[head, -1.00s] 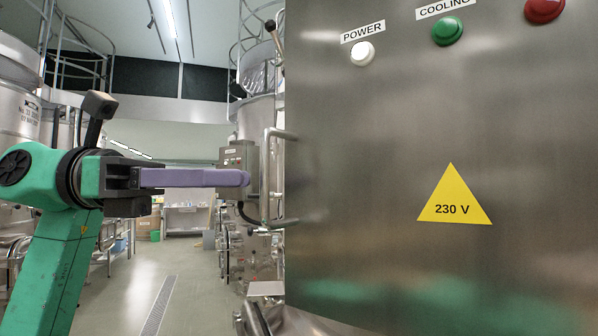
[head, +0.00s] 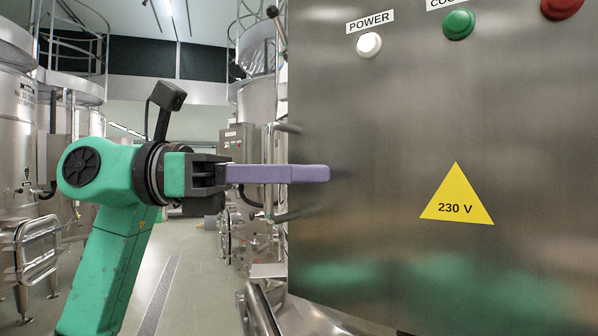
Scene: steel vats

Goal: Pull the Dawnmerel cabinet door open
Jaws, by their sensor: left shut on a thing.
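The steel cabinet door (head: 390,240) fills the right side of the head view. It bears a yellow 230 V triangle (head: 457,196) and POWER and cooling buttons above. No Dawnmerel name shows. An upright bar handle (head: 268,148) stands off the door near its left edge. My left gripper (head: 323,173) comes in from the left, level, with its purple fingers across the handle's middle. It is shut on the handle; the fingers hide that stretch of bar. I cannot tell whether the door stands ajar. My right gripper is out of view.
Behind the handle are another tank (head: 257,100) and a small grey control box (head: 236,142). Steel piping (head: 262,310) lies low beside the door. The floor (head: 190,285) between is clear, with a drain strip.

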